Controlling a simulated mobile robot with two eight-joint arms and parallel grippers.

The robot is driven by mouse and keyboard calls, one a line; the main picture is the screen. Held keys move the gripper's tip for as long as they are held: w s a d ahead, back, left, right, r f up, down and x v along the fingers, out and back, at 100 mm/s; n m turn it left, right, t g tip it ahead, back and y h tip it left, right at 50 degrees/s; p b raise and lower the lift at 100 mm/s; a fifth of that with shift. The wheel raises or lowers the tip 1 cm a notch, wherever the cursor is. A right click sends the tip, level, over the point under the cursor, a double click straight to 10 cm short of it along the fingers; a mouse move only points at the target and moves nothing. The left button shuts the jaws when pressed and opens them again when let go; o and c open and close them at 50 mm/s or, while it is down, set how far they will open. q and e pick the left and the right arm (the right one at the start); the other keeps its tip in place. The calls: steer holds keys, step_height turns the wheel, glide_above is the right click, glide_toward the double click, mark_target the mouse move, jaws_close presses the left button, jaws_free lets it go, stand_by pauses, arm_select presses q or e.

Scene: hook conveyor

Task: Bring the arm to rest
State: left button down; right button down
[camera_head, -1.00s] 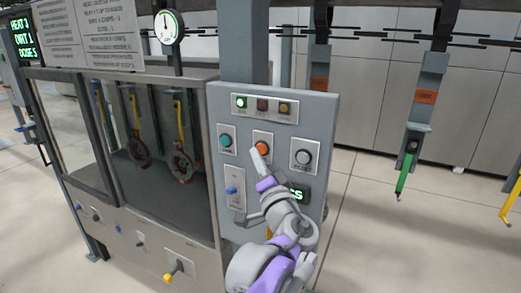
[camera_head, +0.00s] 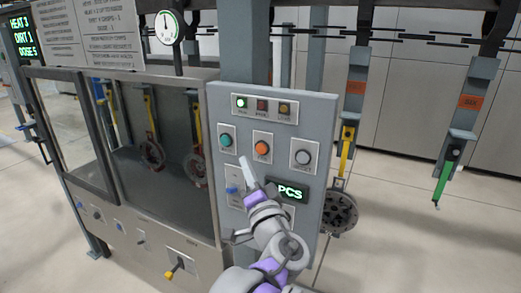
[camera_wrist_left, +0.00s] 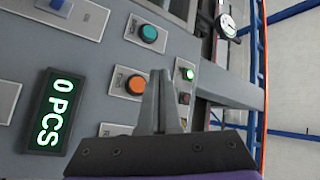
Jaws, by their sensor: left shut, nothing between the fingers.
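My left gripper (camera_head: 246,168) is shut and empty in front of the grey control panel (camera_head: 318,150). In the head view its tip shows just below and left of the orange button (camera_head: 263,148). In the left wrist view the closed fingers (camera_wrist_left: 160,95) stand just right of the orange button (camera_wrist_left: 137,84); whether they touch the panel I cannot tell. The teal button (camera_head: 226,140) and the grey knob (camera_head: 303,157) flank the orange one. My arm hides the lower part of the panel. My right gripper is not in view.
The display (camera_head: 288,192) reads "0 PCS" in the wrist view. A glazed cabinet (camera_head: 160,210) with a yellow-tipped lever (camera_head: 172,272) stands left. Right of the panel, a dark round part (camera_head: 340,212) hangs from a yellow hook (camera_head: 347,150); a green hook (camera_head: 447,178) hangs farther right.

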arm_select(q)
steer(key=s+a+f+n+g, duration=0.2)
steer(key=s+a+f+g, duration=0.25)
steer(key=a+f, duration=0.4)
steer(key=s+a+f+n+g, duration=0.3)
steer(key=s+a+f+g, duration=0.15)
steer(key=a+f, duration=0.4)
steer(key=s+d+f+n+g+h, duration=0.2)
steer(key=s+f+h, duration=0.5)
steer(key=s+f, duration=0.8)
steer(key=shift+d+f+n+g, duration=0.4)
steer(key=shift+d+f+g, duration=0.5)
steer(key=shift+g, duration=0.2)
